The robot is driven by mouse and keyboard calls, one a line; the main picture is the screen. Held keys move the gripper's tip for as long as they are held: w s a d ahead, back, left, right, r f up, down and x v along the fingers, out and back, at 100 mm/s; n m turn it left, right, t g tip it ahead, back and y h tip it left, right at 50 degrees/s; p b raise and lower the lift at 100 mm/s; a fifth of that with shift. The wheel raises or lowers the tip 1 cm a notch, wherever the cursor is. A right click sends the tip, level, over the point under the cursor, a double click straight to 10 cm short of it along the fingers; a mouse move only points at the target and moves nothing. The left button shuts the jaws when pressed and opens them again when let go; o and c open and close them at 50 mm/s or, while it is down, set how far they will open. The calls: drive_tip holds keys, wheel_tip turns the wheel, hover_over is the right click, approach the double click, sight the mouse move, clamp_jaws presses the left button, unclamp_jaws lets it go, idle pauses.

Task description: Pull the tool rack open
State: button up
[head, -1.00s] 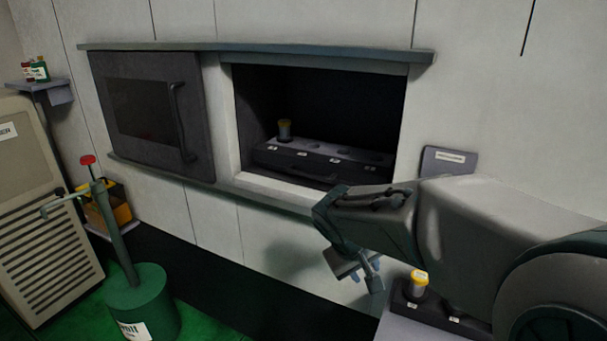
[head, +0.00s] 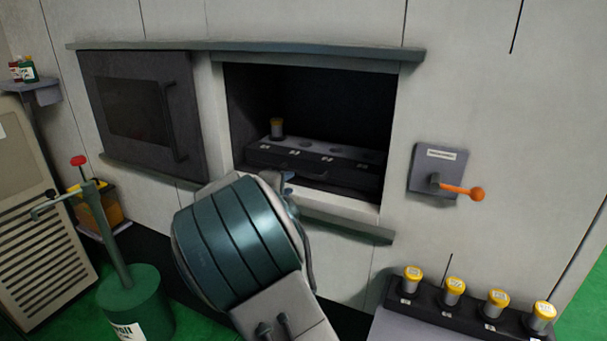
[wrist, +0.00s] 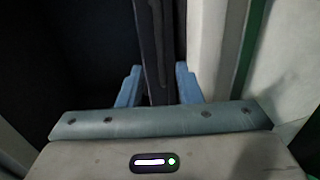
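The tool rack (head: 335,172) is a dark block with labels along its front, inside the wall opening in the head view. My gripper (head: 288,182) is at the opening, in front of the rack's left part, mostly hidden by my wrist. In the wrist view my gripper (wrist: 158,88) is open, its blue fingers on either side of a dark bar (wrist: 151,45), seemingly the rack's handle. I cannot tell if they touch it.
A dark sliding door (head: 142,112) with a handle stands left of the opening. A ledge (head: 345,222) runs below it. A lever with an orange knob (head: 477,194) is at right. Several yellow-capped holders stand in a rack (head: 470,311) at lower right. A green pump (head: 137,305) stands at left.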

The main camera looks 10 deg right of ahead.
sight(303, 175)
drive_tip(key=p+x, duration=0.2)
drive_tip(key=x, duration=0.9)
drive_tip(key=shift+d, duration=0.1)
clamp_jaws()
